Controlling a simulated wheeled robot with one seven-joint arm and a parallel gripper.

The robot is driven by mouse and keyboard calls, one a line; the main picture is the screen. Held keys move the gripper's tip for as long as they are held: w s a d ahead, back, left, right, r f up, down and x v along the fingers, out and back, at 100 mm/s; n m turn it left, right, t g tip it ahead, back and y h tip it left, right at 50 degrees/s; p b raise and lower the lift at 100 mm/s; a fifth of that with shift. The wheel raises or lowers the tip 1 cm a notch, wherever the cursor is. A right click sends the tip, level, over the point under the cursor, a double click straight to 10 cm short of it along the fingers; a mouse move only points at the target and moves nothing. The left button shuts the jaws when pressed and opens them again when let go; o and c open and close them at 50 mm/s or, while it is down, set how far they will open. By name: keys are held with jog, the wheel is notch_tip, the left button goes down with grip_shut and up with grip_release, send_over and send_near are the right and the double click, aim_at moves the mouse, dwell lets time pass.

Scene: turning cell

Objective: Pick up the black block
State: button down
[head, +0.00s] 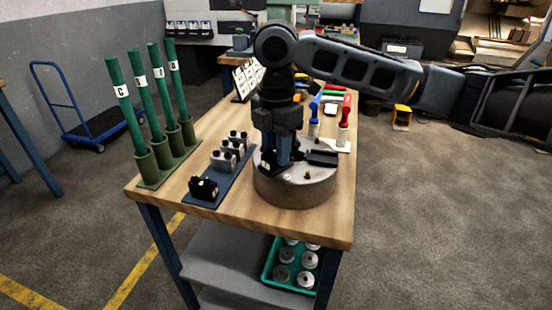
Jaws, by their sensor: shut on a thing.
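My gripper (279,160) points down over the left part of a round metal chuck (295,190) on the wooden bench. Its fingers are shut on a black block (267,164) with a small white mark, at the chuck's top face. The fingers hide part of this block, and I cannot tell whether it touches the chuck. Another black block (203,188) with light marks sits at the near end of a dark blue mat, left of the gripper and apart from it.
Grey blocks (222,158) stand on the mat (206,201). Tall green rods (126,105) stand in holders at the bench's left. A black piece (322,158) lies on the chuck. Red-handled (343,122) and blue-handled (314,115) tools stand behind. The bench's front right corner is clear.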

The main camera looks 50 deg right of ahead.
jog(key=shift+r, duration=0.1)
jog(key=shift+r, duration=0.5)
jog(key=r, duration=0.2)
jog(key=d+r, duration=0.1)
jog(key=shift+s+r, duration=0.3)
jog(key=shift+s, duration=0.05)
jog(key=s+d+r, duration=0.6)
jog(key=s+d, duration=0.1)
jog(key=shift+d+r+b, duration=0.15)
jog(key=shift+d+b, duration=0.2)
jog(key=shift+b, duration=0.1)
